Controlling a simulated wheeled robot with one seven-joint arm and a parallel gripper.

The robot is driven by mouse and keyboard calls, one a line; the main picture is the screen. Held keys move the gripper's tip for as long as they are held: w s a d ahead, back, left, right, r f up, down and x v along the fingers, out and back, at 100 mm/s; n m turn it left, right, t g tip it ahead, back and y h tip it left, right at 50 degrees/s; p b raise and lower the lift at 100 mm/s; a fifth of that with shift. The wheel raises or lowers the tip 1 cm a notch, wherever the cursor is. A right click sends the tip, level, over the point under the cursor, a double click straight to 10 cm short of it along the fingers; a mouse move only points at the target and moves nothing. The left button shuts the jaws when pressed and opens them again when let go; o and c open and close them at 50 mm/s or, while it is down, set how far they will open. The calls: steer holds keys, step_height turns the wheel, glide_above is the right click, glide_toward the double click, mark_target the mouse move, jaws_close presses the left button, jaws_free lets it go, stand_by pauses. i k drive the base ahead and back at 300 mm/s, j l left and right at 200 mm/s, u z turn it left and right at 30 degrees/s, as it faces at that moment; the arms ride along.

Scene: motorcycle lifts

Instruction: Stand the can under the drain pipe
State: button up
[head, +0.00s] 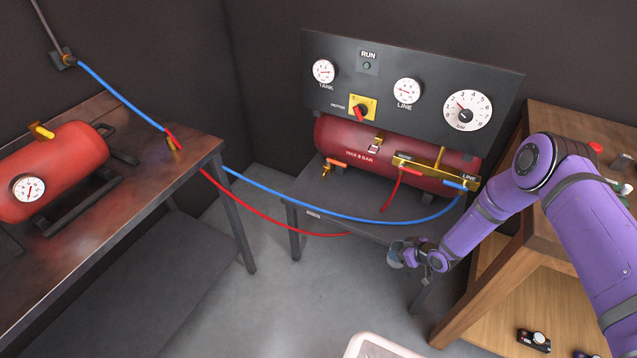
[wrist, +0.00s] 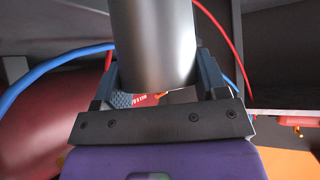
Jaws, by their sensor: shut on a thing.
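The can is a plain grey metal cylinder (wrist: 153,45) between my two fingers in the wrist view. My gripper (wrist: 156,75) is shut on it. In the head view my gripper (head: 418,258) is low, in front of the compressor stand's right side, with the grey can (head: 395,255) at its tip. The red tank (head: 345,145) lies on the stand under the gauge panel. A small brass drain fitting with an orange handle (head: 336,163) is at the tank's lower left, up and left of the can and apart from it. The drain's outlet is too small to make out.
A blue hose (head: 330,212) and a red hose (head: 250,232) sag across the stand's front, close to my gripper. A wooden shelf unit (head: 480,265) stands right. A dark bench (head: 130,160) with another red tank stands left. A pale tray (head: 380,345) is at the bottom edge.

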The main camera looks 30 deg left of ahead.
mark_target(322, 197)
steer(key=i+j, duration=0.1)
steer(key=j, duration=0.3)
steer(key=i+j, duration=0.1)
steer(key=j, duration=0.25)
steer(key=i+j, duration=0.1)
steer(key=j, duration=0.3)
steer(key=i+j, duration=0.1)
steer(key=j, duration=0.3)
steer(key=i+j, duration=0.1)
steer(key=j, duration=0.25)
steer(key=u, duration=0.05)
